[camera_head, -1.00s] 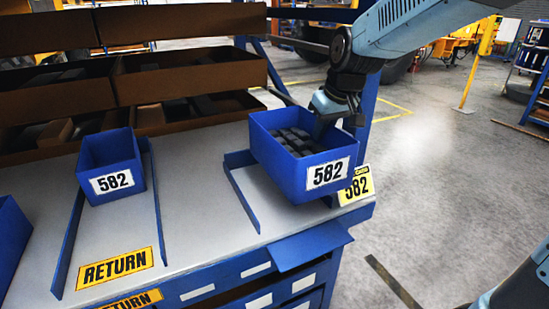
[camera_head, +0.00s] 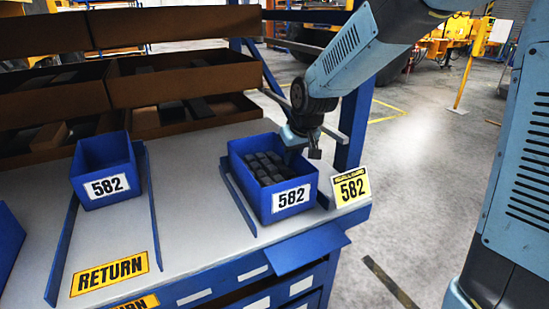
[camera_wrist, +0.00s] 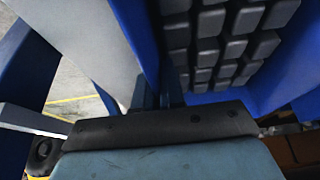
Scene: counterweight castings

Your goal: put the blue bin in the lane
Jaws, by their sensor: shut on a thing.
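The blue bin (camera_head: 256,198) has a white 582 label and holds several dark grey castings (camera_head: 265,166); its inside also shows in the wrist view (camera_wrist: 290,75). It is upright in the right-hand lane, between the left blue rail (camera_head: 238,196) and the lane's right side. I cannot tell whether its base fully touches the bench. A yellow 582 card (camera_head: 351,187) stands at the lane's front right. My gripper (camera_head: 298,152) is shut on the bin's right wall near the back. In the wrist view the fingers (camera_wrist: 158,92) straddle the wall, partly hidden.
Another blue bin labelled 582 (camera_head: 105,172), seemingly empty, stands in the RETURN lane on the left. A third blue bin (camera_head: 8,245) is cut off at the left edge. Cardboard boxes (camera_head: 185,85) line the back. A blue post (camera_head: 353,125) rises behind right.

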